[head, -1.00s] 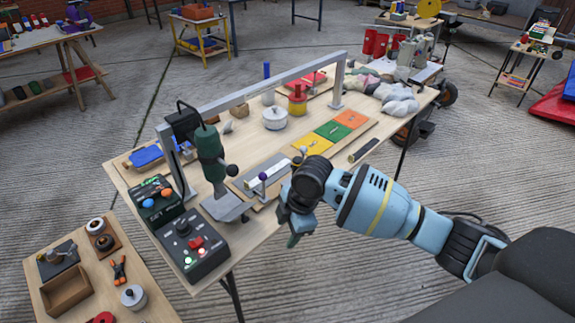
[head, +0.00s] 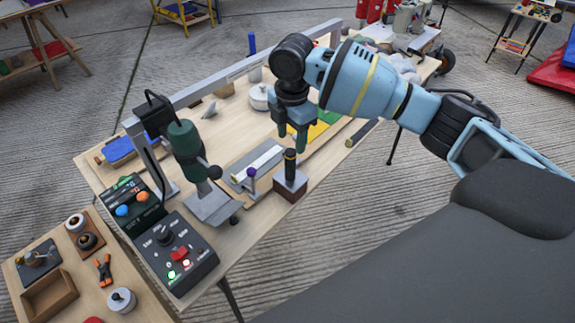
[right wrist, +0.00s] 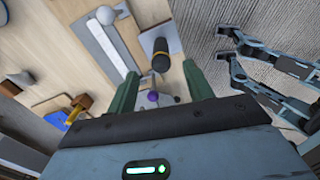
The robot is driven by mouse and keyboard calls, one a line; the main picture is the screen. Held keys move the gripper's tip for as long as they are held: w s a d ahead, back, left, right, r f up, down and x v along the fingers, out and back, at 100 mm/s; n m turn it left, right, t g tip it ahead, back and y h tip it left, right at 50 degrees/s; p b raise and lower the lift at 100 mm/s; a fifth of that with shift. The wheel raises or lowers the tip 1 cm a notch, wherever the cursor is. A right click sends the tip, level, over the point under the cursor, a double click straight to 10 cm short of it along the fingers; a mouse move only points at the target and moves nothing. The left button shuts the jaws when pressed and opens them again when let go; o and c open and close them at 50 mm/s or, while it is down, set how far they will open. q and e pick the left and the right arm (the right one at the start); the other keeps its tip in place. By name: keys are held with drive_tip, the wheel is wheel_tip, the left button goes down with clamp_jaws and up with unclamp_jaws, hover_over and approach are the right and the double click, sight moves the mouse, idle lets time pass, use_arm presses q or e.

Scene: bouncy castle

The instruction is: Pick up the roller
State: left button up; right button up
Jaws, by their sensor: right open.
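A black upright handle with a brass-coloured band (head: 290,162), which I take to be the roller, stands in a small brown block with a grey top (head: 291,186) at the table's near edge. In the right wrist view the handle (right wrist: 162,62) shows just past the fingertips, near the middle. My right gripper (head: 293,137) is open and empty, pointing down. In the head view its fingers are just above and beside the handle's top; I see no contact. My open fingers also show in the right wrist view (right wrist: 160,78). My left gripper is not in view.
A purple-knobbed piece (head: 250,173) stands left of the block. A green press-like tool (head: 187,145) and a control box with lit buttons (head: 172,250) stand farther left. A grey metal frame (head: 225,78) spans the table's back. Floor lies open beyond the near edge.

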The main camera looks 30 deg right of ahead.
sight(290, 152)
drive_tip(key=shift+s+f, duration=0.15)
drive_tip(key=shift+a+f, duration=0.1)
drive_tip(key=shift+f, duration=3.65)
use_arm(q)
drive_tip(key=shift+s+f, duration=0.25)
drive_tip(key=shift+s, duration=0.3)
use_arm(e)
drive_tip(key=shift+a, duration=0.1)
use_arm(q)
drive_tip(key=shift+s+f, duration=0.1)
use_arm(e)
drive_tip(key=c, duration=1.1)
drive_tip(key=shift+o, duration=0.2)
drive_tip(key=shift+r, duration=0.1)
